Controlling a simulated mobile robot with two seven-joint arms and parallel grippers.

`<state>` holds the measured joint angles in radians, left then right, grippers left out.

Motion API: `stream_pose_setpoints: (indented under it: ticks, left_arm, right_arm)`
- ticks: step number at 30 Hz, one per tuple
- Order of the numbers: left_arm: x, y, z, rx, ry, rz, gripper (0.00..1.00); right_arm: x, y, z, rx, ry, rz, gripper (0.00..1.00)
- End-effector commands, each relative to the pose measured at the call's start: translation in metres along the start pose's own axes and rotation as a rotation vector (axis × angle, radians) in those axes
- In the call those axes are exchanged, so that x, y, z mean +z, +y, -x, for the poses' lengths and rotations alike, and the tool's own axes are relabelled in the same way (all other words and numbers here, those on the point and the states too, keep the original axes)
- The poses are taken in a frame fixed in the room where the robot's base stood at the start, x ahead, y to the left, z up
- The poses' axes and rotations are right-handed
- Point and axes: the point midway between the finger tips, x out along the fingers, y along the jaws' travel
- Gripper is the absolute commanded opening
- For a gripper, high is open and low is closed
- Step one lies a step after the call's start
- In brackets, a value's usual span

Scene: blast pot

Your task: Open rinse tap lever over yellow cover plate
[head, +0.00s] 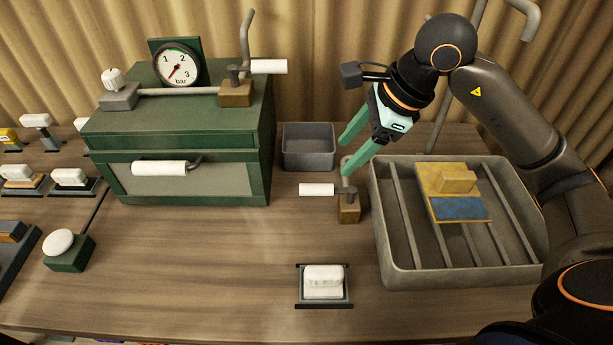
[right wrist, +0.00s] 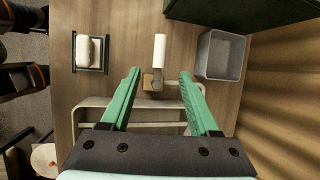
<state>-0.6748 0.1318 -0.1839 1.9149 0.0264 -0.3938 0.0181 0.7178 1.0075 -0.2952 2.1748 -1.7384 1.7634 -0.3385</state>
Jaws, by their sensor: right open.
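The rinse tap has a brass base block (head: 349,211) and a white lever handle (head: 316,189) that points left, away from the basin. In the right wrist view the white handle (right wrist: 160,50) and the brass block (right wrist: 148,82) lie between the fingers. The yellow cover plate (head: 431,180), with a raised yellow block and a blue area, lies on the bars in the grey basin (head: 384,238). My right gripper (head: 348,157) is open and empty, with green fingers above and behind the tap. In the right wrist view the gripper (right wrist: 160,73) straddles the tap without visible contact. My left gripper is out of view.
The green blast pot (head: 180,132) with a gauge (head: 176,66) stands left of the tap. A small grey bin (head: 309,147) sits behind the tap. A tray with a white block (head: 323,280) lies in front. The table between is clear.

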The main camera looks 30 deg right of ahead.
Motion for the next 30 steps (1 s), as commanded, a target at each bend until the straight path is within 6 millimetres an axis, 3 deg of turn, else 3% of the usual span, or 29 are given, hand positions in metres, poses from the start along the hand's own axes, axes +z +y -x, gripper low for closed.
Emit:
stream_pose_setpoints:
  ticks: [5, 21, 30]
  left_arm:
    - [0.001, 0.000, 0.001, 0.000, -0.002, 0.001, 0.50]
    - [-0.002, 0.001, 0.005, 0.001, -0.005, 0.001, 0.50]
    - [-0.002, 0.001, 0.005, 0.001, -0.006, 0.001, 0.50]
  right_arm:
    - [-0.003, 0.000, -0.012, 0.001, 0.018, -0.009, 0.62]
    - [-0.004, 0.000, -0.110, 0.002, 0.013, -0.007, 0.62]
    - [-0.004, -0.001, -0.124, -0.001, 0.013, -0.005, 0.62]
